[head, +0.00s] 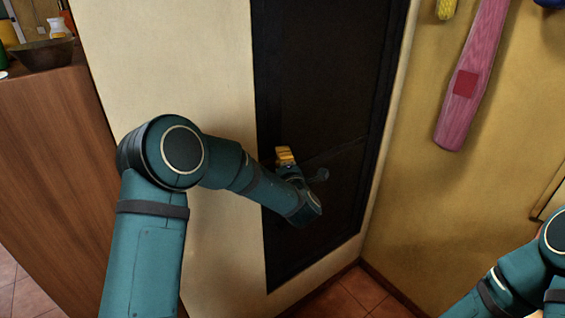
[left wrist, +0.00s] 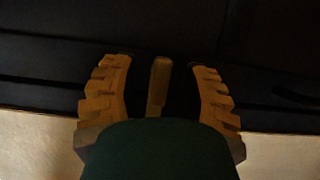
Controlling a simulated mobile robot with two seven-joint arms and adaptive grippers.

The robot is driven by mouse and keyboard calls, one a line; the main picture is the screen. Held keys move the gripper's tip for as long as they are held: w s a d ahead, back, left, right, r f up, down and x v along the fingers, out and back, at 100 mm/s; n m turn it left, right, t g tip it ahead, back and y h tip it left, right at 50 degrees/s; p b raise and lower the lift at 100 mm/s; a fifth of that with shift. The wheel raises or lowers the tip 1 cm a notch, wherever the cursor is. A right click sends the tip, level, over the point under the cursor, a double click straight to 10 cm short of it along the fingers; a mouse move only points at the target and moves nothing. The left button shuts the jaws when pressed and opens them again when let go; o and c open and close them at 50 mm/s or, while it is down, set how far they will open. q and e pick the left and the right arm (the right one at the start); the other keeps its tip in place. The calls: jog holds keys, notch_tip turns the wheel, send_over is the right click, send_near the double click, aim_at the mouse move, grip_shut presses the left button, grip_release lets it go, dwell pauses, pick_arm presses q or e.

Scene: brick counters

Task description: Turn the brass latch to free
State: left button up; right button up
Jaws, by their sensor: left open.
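The brass latch (left wrist: 158,86) shows in the left wrist view as a narrow upright bar in front of the dark door (left wrist: 60,57). My left gripper (left wrist: 160,63) is open, with one ribbed yellow finger on each side of the latch and a gap on both sides. In the head view my left gripper (head: 285,155) is at the dark door (head: 325,70), its yellow fingers partly showing. The latch cannot be made out there. My right gripper is out of view; only part of my right arm shows at the lower right.
A wooden counter (head: 45,160) with a bowl (head: 42,54) stands at the left. A pink board (head: 473,75) hangs on the yellow wall at the right. Tiled floor (head: 355,290) shows below.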

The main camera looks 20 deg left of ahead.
pick_arm(q)
grip_shut()
jog(key=shift+r, duration=0.1)
jog(key=m+g+p, duration=0.1)
jog(key=m+p, duration=0.1)
jog(key=m, duration=0.1)
jog(key=shift+r+h+p, duration=0.15)
jog(key=shift+h+p, duration=0.15)
jog(key=shift+p, duration=0.1)
jog(key=m+g+p, duration=0.2)
jog(key=m+p, duration=0.1)
jog(key=p, duration=0.2)
jog(key=shift+r+m, duration=0.1)
jog(key=shift+m, duration=0.2)
jog(key=m+g+p, duration=0.1)
jog(key=m+p, duration=0.1)
jog(key=p, duration=0.3)
jog(key=m+g+y+p, duration=0.1)
jog(key=m+g+p, duration=0.1)
jog(key=p, duration=0.3)
jog(key=shift+m+y, duration=0.3)
jog(key=shift+m, duration=0.4)
jog(key=shift+f+m+g+y+p, duration=0.35)
jog(key=shift+m+g+p, duration=0.35)
jog(key=shift+p, duration=0.55)
